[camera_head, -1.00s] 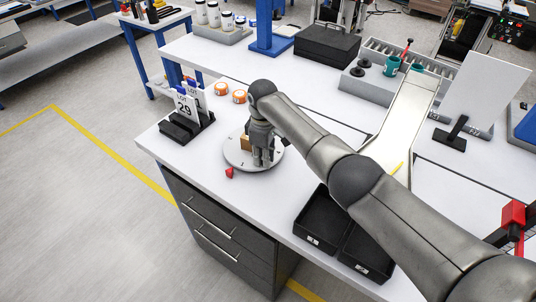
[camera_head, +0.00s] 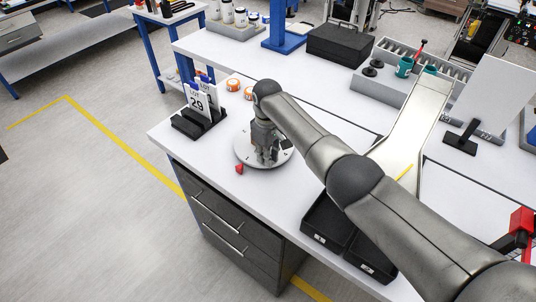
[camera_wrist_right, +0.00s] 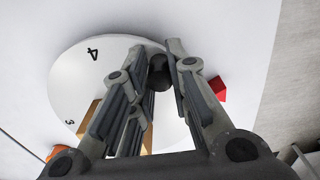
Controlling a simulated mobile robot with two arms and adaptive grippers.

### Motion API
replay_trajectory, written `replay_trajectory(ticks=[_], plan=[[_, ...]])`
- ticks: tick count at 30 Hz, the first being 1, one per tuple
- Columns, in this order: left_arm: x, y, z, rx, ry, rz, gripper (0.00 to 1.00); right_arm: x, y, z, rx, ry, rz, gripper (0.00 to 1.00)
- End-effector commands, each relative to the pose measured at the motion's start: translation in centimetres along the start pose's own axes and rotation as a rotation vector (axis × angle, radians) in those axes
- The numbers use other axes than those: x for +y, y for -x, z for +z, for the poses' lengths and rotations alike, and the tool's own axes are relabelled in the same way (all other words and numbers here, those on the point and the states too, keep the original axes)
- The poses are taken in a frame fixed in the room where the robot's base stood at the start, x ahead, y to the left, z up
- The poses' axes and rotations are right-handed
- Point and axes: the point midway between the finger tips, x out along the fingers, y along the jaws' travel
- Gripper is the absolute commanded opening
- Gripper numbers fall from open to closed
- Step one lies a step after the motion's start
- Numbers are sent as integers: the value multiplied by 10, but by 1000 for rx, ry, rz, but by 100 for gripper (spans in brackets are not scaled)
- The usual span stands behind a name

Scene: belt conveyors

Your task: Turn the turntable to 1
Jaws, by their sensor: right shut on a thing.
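The round light-grey turntable (camera_head: 246,156) lies near the left front corner of the white bench. In the right wrist view its disc (camera_wrist_right: 70,75) shows the numbers 4 and 3; I cannot see a 1. A red pointer (camera_head: 239,169) sits beside its rim; it also shows in the wrist view (camera_wrist_right: 218,88), closer to the 4 than to the 3. My right gripper (camera_head: 265,159) points down over the disc, shut on a dark knob (camera_wrist_right: 159,76). A tan block (camera_wrist_right: 91,112) on the disc is partly hidden by the fingers. My left gripper is out of view.
A black stand with number cards (camera_head: 200,122) is left of the turntable. Two orange-banded rolls (camera_head: 233,85) lie behind it. Black bins (camera_head: 324,222) and a pale chute (camera_head: 412,125) are to its right, partly behind my right arm.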

Motion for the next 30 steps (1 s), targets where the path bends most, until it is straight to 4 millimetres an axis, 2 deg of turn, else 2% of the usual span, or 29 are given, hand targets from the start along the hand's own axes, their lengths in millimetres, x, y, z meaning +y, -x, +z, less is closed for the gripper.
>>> replay_trajectory(ticks=[8,9,14,24,30], plan=[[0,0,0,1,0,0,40,0,2,-2,6,-2,1,0],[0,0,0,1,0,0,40,0,2,-2,6,-2,1,22],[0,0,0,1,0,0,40,0,1,-1,4,-1,0,41],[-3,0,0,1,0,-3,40,0,3,-1,3,0,0,41],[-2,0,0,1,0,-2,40,0,25,-1,5,0,1,41]])
